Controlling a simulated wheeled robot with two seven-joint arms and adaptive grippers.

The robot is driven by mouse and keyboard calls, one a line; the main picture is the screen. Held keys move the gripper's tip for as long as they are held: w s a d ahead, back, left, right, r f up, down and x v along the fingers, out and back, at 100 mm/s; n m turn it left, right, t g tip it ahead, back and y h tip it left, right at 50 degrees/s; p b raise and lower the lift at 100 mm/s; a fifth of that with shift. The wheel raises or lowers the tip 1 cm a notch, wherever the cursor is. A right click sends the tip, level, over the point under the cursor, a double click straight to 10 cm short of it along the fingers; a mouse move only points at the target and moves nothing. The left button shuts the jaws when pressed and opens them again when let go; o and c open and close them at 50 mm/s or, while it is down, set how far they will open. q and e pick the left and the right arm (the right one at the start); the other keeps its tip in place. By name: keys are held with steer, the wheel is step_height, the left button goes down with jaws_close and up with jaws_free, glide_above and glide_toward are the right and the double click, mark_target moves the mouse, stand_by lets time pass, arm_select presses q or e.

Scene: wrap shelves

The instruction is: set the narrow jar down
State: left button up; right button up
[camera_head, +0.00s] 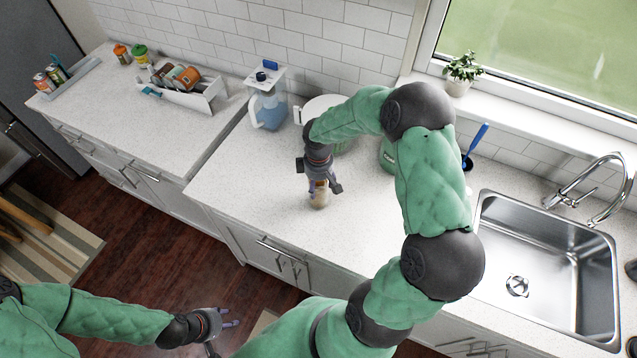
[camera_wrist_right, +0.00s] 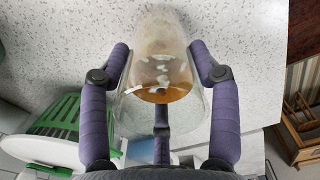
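The narrow jar (camera_head: 319,199) is a small clear glass with amber-brown contents, upright at the counter's front-middle part in the head view. In the right wrist view the jar (camera_wrist_right: 160,75) lies between the purple fingers of my right gripper (camera_wrist_right: 160,62), which press against its sides. In the head view my right gripper (camera_head: 320,186) points down over the jar and hides its upper part. I cannot tell whether its base touches the counter (camera_head: 260,190). My left gripper (camera_head: 222,335) is low at the left, over the floor, empty with its fingers apart.
A blue pitcher (camera_head: 268,108) and a partly hidden white round container (camera_head: 318,106) stand behind the gripper. A sink (camera_head: 550,265) is at the right. A white rack (camera_head: 190,95) stands on the left counter. The counter left of the jar is clear.

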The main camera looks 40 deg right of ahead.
steer(key=o, duration=0.3)
step_height(320, 180, up, 12)
steer(key=shift+r+p, duration=0.2)
steer(key=shift+p, duration=0.1)
stand_by(0.4)
